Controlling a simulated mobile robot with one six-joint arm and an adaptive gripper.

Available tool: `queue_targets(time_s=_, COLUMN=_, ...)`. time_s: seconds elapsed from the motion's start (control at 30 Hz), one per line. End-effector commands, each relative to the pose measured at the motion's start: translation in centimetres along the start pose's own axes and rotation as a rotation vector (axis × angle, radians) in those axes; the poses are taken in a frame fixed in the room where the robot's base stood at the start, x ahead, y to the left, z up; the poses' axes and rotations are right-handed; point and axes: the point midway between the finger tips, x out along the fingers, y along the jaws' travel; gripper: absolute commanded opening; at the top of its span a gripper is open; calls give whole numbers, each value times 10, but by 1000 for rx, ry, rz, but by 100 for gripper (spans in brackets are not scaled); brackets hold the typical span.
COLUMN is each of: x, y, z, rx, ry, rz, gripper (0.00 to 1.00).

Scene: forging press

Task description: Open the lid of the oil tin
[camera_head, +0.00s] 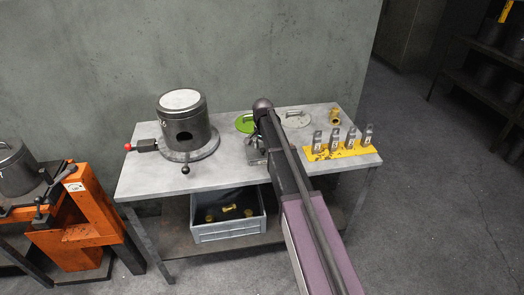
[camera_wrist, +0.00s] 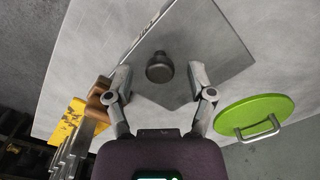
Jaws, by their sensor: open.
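In the wrist view a dark round knob (camera_wrist: 160,67) stands on a grey, square-edged top (camera_wrist: 215,45), which looks like the oil tin's lid. The top appears to lie flat; I cannot tell how it is seated. My gripper (camera_wrist: 161,80) is open and empty, with one finger on each side of the knob and gaps between. In the head view my arm hides most of this spot, and only bits of grey metal show beside my gripper (camera_head: 257,152).
A green disc with a handle (camera_wrist: 255,117) lies close right of my gripper in the wrist view. In the head view, a yellow rack (camera_head: 340,152) with several metal pieces stands right of my arm, and a dark cylindrical pot (camera_head: 186,125) stands left. A grey crate (camera_head: 230,228) sits below the table (camera_head: 140,180).

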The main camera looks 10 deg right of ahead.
Motion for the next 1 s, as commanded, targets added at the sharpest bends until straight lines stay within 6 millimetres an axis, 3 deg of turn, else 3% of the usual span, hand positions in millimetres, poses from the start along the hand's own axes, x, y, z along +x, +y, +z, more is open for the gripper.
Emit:
queue_targets(time_s=0.27, x=0, y=0, z=0, rx=0, ry=0, rz=0, gripper=71)
queue_targets(time_s=0.37, x=0, y=0, z=0, rx=0, ry=0, rz=0, gripper=47)
queue_targets(time_s=0.5, x=0, y=0, z=0, rx=0, ry=0, rz=0, gripper=5)
queue_targets(time_s=0.53, x=0, y=0, z=0, rx=0, ry=0, rz=0, gripper=0)
queue_targets(time_s=1.0, x=-5, y=-2, z=-2, rx=0, ry=0, rz=-2, gripper=0)
